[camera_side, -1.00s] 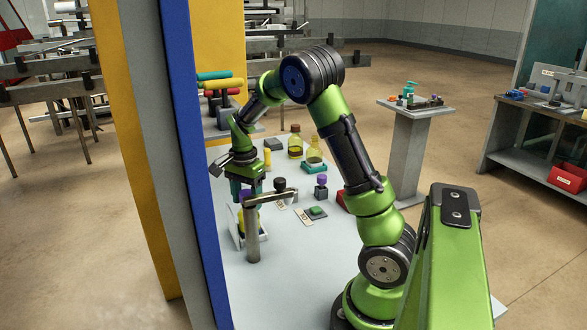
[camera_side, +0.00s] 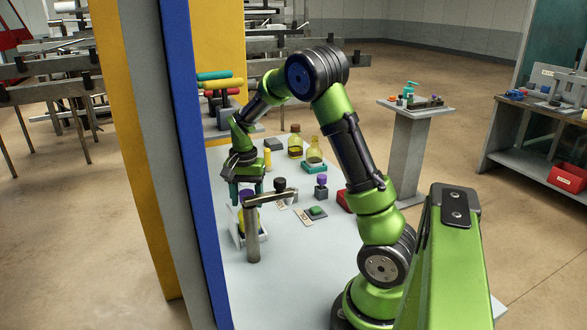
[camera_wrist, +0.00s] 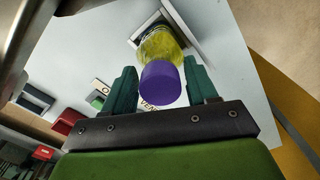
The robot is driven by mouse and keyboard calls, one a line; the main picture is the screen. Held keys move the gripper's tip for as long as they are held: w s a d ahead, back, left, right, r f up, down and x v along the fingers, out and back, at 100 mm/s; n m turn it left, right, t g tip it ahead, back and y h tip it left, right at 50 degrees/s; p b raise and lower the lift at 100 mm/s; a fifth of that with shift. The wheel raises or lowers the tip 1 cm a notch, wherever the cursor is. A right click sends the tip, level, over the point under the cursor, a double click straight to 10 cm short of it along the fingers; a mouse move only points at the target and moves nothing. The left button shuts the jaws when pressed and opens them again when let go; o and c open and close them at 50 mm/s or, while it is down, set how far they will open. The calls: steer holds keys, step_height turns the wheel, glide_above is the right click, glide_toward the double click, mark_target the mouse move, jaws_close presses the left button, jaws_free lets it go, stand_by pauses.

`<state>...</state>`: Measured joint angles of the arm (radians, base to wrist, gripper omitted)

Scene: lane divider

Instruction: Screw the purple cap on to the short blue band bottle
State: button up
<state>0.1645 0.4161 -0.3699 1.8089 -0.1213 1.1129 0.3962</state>
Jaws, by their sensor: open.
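A purple cap (camera_wrist: 162,84) sits over the top of a bottle with yellow contents (camera_wrist: 163,45); how far it is screwed on cannot be told. The bottle stands in a pale tray-like holder (camera_wrist: 194,24). In the side view the cap (camera_side: 247,195) shows just under my gripper (camera_side: 246,194), and the bottle (camera_side: 242,219) is partly hidden by a grey post.
A grey post with an arm (camera_side: 253,232) stands close in front of the bottle. Another purple-topped item (camera_side: 321,187) stands on the table. A corked yellow bottle (camera_side: 295,147) and a flask on a teal stand (camera_side: 314,155) stand behind. A blue-edged panel (camera_side: 190,150) is close at left.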

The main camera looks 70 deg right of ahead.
steer(key=c, duration=0.6)
steer(key=shift+m, duration=0.8)
steer(key=shift+c, duration=0.3)
steer(key=shift+m, duration=0.9)
steer(key=shift+m, duration=0.9)
